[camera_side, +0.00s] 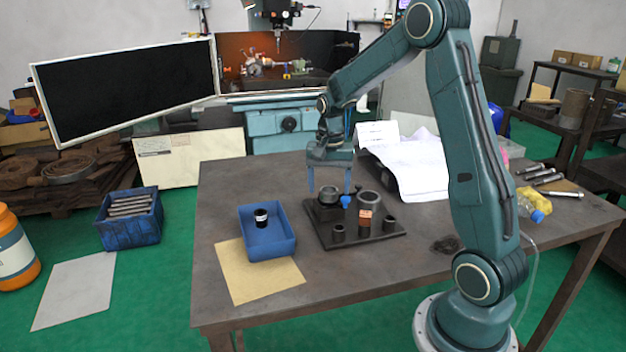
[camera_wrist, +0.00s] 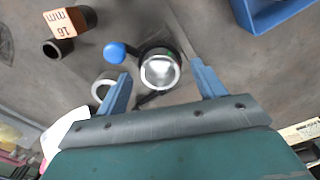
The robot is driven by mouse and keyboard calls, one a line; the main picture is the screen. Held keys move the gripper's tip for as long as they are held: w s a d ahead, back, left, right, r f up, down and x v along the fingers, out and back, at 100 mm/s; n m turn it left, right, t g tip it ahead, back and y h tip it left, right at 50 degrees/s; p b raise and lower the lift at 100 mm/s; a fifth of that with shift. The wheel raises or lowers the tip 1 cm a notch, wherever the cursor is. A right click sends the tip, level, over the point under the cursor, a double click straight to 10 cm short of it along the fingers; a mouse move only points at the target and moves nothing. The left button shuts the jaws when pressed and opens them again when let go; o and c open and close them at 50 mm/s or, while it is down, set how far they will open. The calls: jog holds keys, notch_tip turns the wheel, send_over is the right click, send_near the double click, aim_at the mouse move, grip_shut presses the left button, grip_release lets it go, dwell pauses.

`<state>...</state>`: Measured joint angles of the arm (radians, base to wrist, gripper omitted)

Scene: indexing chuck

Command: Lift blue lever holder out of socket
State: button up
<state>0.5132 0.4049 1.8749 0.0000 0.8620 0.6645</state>
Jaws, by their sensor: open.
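The blue lever holder is a dark round piece with a bright metal top (camera_wrist: 159,70) and a side lever ending in a blue knob (camera_wrist: 115,52). In the side view the holder (camera_side: 328,196) is on the dark socket plate (camera_side: 393,239), with its blue knob (camera_side: 345,201) to the right. My gripper (camera_side: 330,193) points down over it, open. In the wrist view my gripper (camera_wrist: 161,71) has one finger on each side of the holder, with gaps on both sides. The socket beneath the holder is hidden.
A wide grey ring (camera_side: 369,200), an orange-tagged piece (camera_side: 365,219) marked 16 mm and small dark sleeves share the plate. White papers (camera_side: 417,165) lie behind.

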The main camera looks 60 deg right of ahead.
jog(key=shift+f, duration=1.05)
jog(key=shift+c, duration=0.2)
jog(key=shift+r, duration=0.1)
jog(key=c, duration=1.4)
jog(key=shift+o, duration=0.2)
jog(key=shift+r, duration=0.1)
notch_tip(320, 180, up, 20)
